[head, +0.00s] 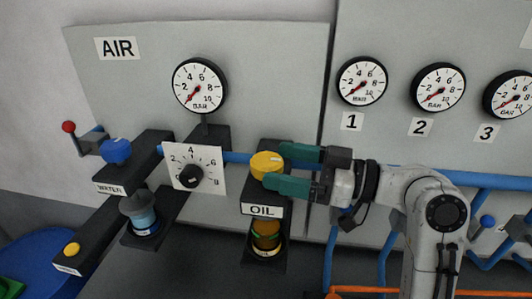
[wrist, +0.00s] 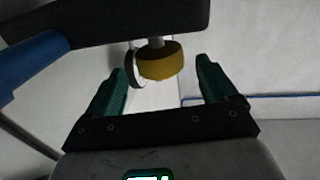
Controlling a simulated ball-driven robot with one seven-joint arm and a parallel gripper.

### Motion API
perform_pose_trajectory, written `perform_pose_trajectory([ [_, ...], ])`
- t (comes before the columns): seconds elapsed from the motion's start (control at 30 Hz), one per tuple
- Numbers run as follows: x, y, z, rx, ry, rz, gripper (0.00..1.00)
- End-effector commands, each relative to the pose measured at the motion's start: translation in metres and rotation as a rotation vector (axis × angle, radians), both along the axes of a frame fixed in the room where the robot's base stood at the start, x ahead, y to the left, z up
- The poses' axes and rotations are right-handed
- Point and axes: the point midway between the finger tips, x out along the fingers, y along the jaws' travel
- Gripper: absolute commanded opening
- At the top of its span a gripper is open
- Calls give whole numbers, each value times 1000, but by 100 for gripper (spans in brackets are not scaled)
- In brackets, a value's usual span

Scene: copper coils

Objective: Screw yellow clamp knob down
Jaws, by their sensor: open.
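The yellow clamp knob (head: 266,164) sits on top of the dark unit labelled OIL (head: 261,210) in the head view. In the wrist view the yellow knob (wrist: 160,63) is on a short pale stem below a dark body. My gripper (head: 280,170) reaches in from the right with its green fingers spread, near the knob's right side. In the wrist view my gripper (wrist: 161,78) is open, with one finger on each side of the knob and gaps visible to both. I cannot tell how far the fingertips reach past the knob.
A blue knob (head: 116,150) on the WATER unit and a black dial (head: 190,176) stand to the left. A pressure gauge (head: 200,86) hangs above on the panel. A blue pipe (head: 238,157) runs into the OIL unit.

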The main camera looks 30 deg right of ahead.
Motion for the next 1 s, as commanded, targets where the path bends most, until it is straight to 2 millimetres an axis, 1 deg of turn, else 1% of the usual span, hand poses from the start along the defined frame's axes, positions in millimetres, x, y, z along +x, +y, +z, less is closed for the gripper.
perform_pose_trajectory([
  [0.03, 6, 7, 2, 1, 3, 5, 86],
  [0.1, 13, 14, 2, 1, 2, 4, 86],
  [0.3, 25, 26, 1, -1, 1, 1, 86],
  [0.63, 27, 28, 0, -1, 1, -1, 86],
  [0.67, 27, 28, 0, -1, 1, -1, 84],
  [1.0, 27, 27, 0, -1, 1, 0, 51],
])
